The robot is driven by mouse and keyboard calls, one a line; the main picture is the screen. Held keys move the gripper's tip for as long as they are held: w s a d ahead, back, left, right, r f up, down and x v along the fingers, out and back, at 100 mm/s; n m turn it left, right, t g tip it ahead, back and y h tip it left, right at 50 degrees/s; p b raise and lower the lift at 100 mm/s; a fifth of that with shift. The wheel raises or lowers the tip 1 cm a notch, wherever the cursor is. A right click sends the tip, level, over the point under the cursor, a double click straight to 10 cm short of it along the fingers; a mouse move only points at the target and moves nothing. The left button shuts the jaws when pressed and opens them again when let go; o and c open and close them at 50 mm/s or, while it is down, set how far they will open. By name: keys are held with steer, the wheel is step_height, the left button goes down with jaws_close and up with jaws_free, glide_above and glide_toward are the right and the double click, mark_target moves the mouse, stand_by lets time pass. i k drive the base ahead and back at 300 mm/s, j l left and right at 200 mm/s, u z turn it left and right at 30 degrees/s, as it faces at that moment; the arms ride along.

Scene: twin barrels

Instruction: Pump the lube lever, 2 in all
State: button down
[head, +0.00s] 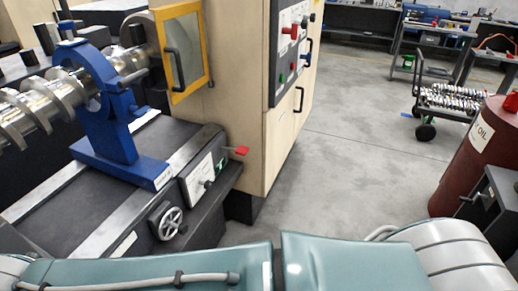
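A small lever with a flat red tip (241,150) sticks out to the right from the white control panel (204,181) on the side of the machine bed. It looks about level, and it is likely the lube lever, though I cannot read a label on it. My gripper is not in view. Only teal and grey links of my arm show along the bottom edge, nearer than the lever and apart from it in the picture.
A handwheel (170,223) sits below the panel. A beige cabinet (290,129) with a yellow-framed window (183,51) stands behind the lever. A red oil barrel (474,165) and a cart (447,100) stand right. The grey floor (355,150) between is clear.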

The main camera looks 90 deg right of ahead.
mark_target(242, 151)
steer(key=z, duration=2.95)
steer(key=i+l+u, duration=0.2)
steer(key=i, duration=0.35)
steer(key=i+l+u, duration=0.15)
steer(key=i+l, duration=0.3)
steer(key=i, duration=0.1)
